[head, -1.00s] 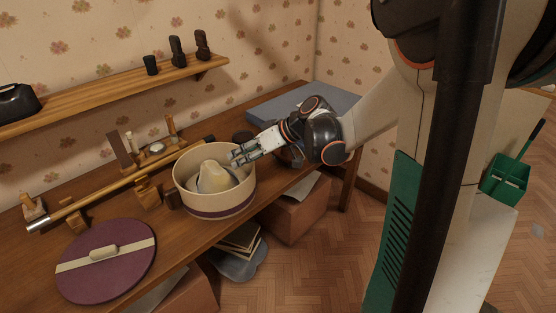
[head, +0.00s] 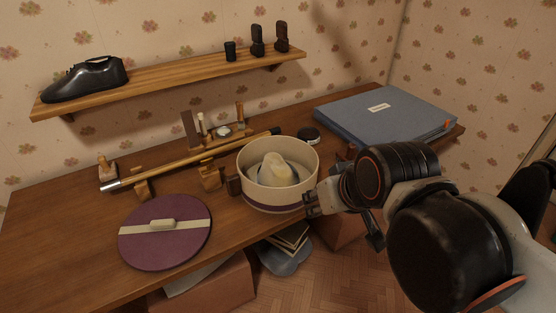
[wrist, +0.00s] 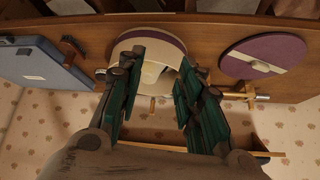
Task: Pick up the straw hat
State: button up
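The straw hat (head: 277,171) is pale cream and sits inside a round cream hat box (head: 254,191) with a purple band at its base, on the wooden desk. My gripper (head: 311,203) is just outside the box's right rim in the head view. In the wrist view my gripper (wrist: 152,85) has its two green-padded fingers spread apart, with the hat box (wrist: 150,42) beyond them. The hat (wrist: 156,72) shows partly between the fingers. I see nothing held.
The purple lid (head: 165,246) lies on the desk at left. A blue portfolio (head: 372,112) lies at right. A wall shelf (head: 180,76) holds a black shoe (head: 85,80).

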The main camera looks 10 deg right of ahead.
aim_at(273, 171)
jog(key=j+z, duration=0.3)
jog(key=z, duration=0.15)
jog(key=j+z, duration=0.45)
jog(key=k+j+z, duration=0.1)
jog(key=j, duration=0.25)
jog(key=k+j, duration=0.15)
jog(key=j, duration=0.25)
jog(key=k+j+z, duration=0.15)
jog(key=j, duration=0.2)
jog(key=k+j+z, duration=0.1)
jog(key=j, duration=0.25)
jog(key=k+j, duration=0.1)
jog(key=k, duration=0.1)
